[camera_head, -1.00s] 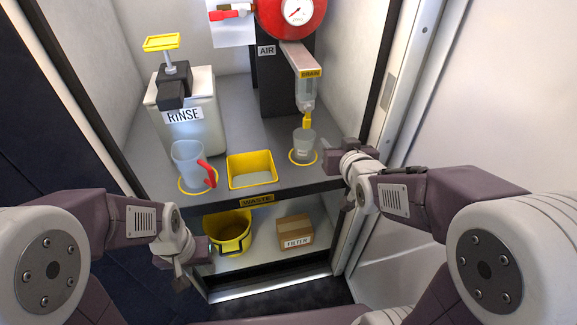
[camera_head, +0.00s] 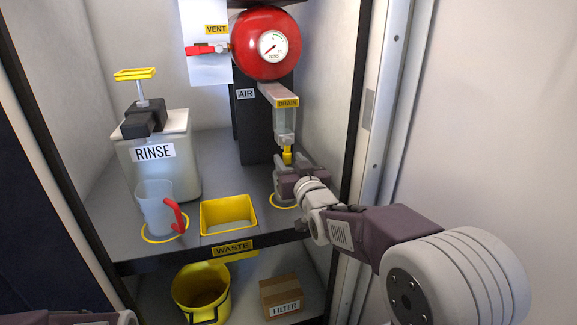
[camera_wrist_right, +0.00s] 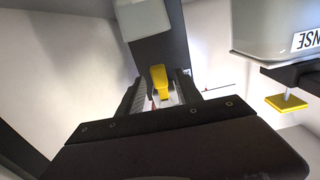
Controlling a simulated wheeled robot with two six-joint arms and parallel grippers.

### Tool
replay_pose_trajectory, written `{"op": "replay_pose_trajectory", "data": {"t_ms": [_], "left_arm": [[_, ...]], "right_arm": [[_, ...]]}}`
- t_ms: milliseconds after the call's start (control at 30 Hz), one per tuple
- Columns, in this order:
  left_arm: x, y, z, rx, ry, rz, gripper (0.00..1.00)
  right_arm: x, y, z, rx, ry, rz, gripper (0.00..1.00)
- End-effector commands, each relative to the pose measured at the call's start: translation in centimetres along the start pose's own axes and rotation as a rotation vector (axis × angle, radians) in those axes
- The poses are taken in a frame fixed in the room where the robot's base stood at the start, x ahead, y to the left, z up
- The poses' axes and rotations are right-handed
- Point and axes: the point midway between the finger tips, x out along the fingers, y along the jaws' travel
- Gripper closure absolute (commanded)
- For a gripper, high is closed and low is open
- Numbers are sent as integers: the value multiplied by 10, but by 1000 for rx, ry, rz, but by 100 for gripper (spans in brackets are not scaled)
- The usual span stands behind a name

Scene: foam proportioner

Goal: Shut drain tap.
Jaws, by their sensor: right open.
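The yellow drain tap (camera_head: 287,155) hangs below the clear bowl labelled DRAIN (camera_head: 285,125), under the red tank. My right gripper (camera_head: 284,172) is open just below and in front of the tap in the head view. In the right wrist view the yellow tap (camera_wrist_right: 159,78) shows between the two open fingers (camera_wrist_right: 162,95); I cannot tell whether they touch it. The small cup under the tap is mostly hidden behind my right gripper, above its yellow ring (camera_head: 284,204). My left gripper is out of view.
The red tank with gauge (camera_head: 266,43) and red vent handle (camera_head: 201,50) is above. A RINSE container (camera_head: 160,165), a jug with red handle (camera_head: 155,208) and a yellow waste tray (camera_head: 228,214) stand left. A yellow bucket (camera_head: 201,292) and FILTER box (camera_head: 281,296) are below.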

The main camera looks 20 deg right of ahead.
Motion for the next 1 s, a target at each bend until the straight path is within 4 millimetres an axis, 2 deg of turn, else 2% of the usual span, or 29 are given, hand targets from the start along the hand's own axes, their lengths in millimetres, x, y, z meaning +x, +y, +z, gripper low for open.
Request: {"op": "replay_pose_trajectory", "data": {"t_ms": [100,333,367,400,500,767,1000], "left_arm": [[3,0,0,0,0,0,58],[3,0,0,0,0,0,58],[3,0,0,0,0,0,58],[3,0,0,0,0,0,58],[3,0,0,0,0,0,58],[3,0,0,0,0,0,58],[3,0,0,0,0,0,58]], "right_arm": [[8,0,1,0,-1,0,58],[10,0,0,0,-1,0,58],[10,0,0,0,-1,0,64],[9,0,0,0,-1,0,75],[9,0,0,0,-1,0,100],[9,-1,0,12,-1,0,100],[9,-5,0,110,-1,0,100]]}}
